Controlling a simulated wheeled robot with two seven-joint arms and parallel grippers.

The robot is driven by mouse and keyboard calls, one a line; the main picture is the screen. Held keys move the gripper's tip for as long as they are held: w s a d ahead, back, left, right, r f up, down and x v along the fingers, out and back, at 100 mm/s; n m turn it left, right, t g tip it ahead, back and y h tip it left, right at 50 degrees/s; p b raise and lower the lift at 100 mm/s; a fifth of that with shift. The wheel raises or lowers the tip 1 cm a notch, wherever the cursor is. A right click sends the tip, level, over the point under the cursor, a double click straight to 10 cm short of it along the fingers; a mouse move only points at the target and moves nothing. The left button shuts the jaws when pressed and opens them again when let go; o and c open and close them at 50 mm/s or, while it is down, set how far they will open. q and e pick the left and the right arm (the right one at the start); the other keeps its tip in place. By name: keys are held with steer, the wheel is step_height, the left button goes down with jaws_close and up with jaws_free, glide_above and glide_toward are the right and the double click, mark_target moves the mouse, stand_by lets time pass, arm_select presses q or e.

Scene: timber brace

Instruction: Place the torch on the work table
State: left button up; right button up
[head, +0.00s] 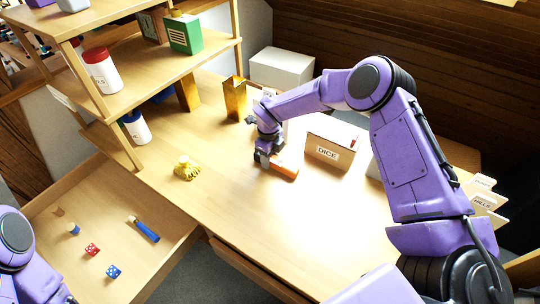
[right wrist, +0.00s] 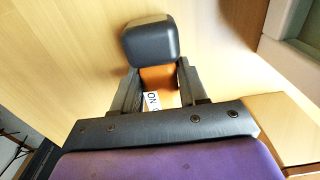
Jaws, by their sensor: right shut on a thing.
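The torch, with an orange body (right wrist: 158,77) and a thick dark grey head, lies between the fingers of my right gripper (right wrist: 158,90) in the right wrist view. A white label reading "ON" shows on the body. My right gripper is shut on it. In the head view the torch's orange part (head: 285,170) shows beside my right gripper (head: 264,158), low at the work table (head: 225,185). I cannot tell whether it touches the tabletop. My left arm shows only at the lower left edge; its gripper is out of view.
A box labelled DICE (head: 330,142) stands just right of the torch. A brass container (head: 235,98) stands behind, and a yellow object (head: 187,168) lies to the left. An open drawer (head: 100,207) holds dice and a blue stick. The front middle of the table is clear.

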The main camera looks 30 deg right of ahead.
steer(key=shift+f, duration=0.1)
steer(key=o, duration=1.3)
steer(key=shift+c, duration=0.2)
steer(key=shift+r, duration=0.4)
step_height(320, 180, up, 12)
steer(key=b, duration=0.1)
steer(key=shift+f+b, duration=0.2)
steer(key=shift+b, duration=0.2)
steer(key=shift+w+r, duration=0.1)
